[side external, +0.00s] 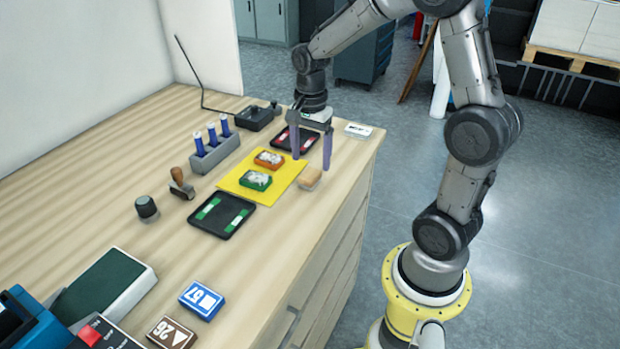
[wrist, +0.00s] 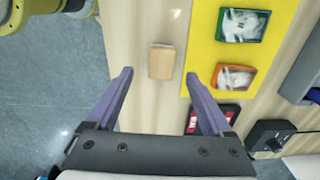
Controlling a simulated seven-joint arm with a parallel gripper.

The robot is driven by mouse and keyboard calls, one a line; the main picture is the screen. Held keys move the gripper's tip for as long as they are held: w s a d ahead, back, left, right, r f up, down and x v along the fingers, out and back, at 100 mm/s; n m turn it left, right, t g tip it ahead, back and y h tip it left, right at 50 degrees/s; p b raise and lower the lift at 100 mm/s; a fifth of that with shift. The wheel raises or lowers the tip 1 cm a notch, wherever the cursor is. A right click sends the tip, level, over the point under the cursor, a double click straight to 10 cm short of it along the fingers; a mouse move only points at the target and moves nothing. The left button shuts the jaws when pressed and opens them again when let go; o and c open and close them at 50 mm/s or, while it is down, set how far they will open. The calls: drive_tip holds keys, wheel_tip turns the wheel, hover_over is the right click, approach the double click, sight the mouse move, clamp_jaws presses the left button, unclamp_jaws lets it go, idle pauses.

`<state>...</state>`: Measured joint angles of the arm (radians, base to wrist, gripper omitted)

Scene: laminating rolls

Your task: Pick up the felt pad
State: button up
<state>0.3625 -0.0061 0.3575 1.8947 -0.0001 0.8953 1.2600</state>
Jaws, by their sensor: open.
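A small tan block (side external: 310,178), which looks like the felt pad, lies on the wooden bench beside the right edge of the yellow sheet. It also shows in the wrist view as a tan rectangle (wrist: 162,63), ahead of the fingertips and roughly centred between them. My gripper (side external: 311,162) is open and empty, with its purple fingers pointing down over the bench near the pad. In the wrist view my gripper (wrist: 158,74) has its fingers spread on either side of the pad's line, with bare bench between. I cannot tell the exact height of the tips.
The yellow sheet (side external: 228,184) carries an orange-red pack (side external: 269,160) and a green pack (side external: 256,181) close to the pad. A black tray with red (side external: 283,141) lies behind the gripper, and a white card (side external: 358,130) lies near the bench edge. Bare bench lies right of the pad.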

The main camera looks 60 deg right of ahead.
sight(310, 173)
drive_tip(key=shift+w+f, duration=0.15)
drive_tip(key=shift+f, duration=2.55)
clamp_jaws()
drive_tip(key=shift+r, duration=0.15)
drive_tip(key=shift+d+r, duration=0.1)
drive_tip(key=shift+r, duration=0.35)
wheel_tip(310, 173, up, 2)
drive_tip(key=shift+r, duration=0.2)
drive_tip(key=s+a+r, duration=0.5)
drive_tip(key=s+r, duration=0.4)
drive_tip(key=s, duration=0.4)
drive_tip(key=shift+r, duration=0.25)
